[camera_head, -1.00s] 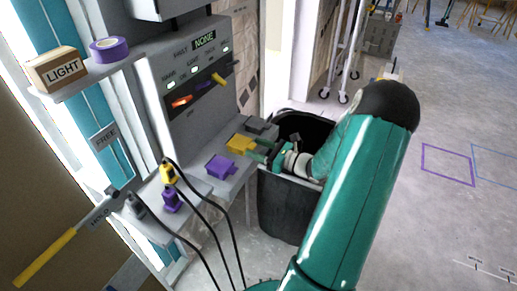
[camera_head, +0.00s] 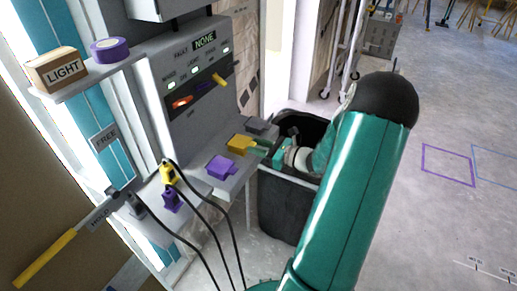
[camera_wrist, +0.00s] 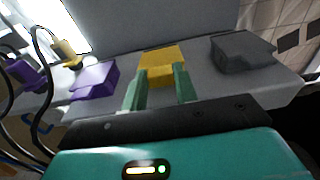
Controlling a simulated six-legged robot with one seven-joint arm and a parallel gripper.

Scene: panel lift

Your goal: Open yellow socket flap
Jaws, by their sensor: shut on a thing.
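The yellow socket flap (camera_head: 239,144) sits on the grey ledge of the panel, between a purple flap (camera_head: 220,168) and a dark grey flap (camera_head: 262,130). In the wrist view the yellow flap (camera_wrist: 161,64) is straight ahead and looks down over its socket. My gripper (camera_head: 266,150) reaches the front edge of the yellow flap from the right. In the wrist view its two green fingers (camera_wrist: 160,85) stand at the left and right sides of the flap's front part, shut on it. The exact contact at the fingertips is hard to make out.
A black bin (camera_head: 283,208) stands below my arm, right of the ledge. Yellow (camera_head: 168,173) and purple (camera_head: 171,199) plugs with black cables are at the ledge's left. A lever with a yellow handle (camera_head: 45,258) sticks out lower left. The floor at right is open.

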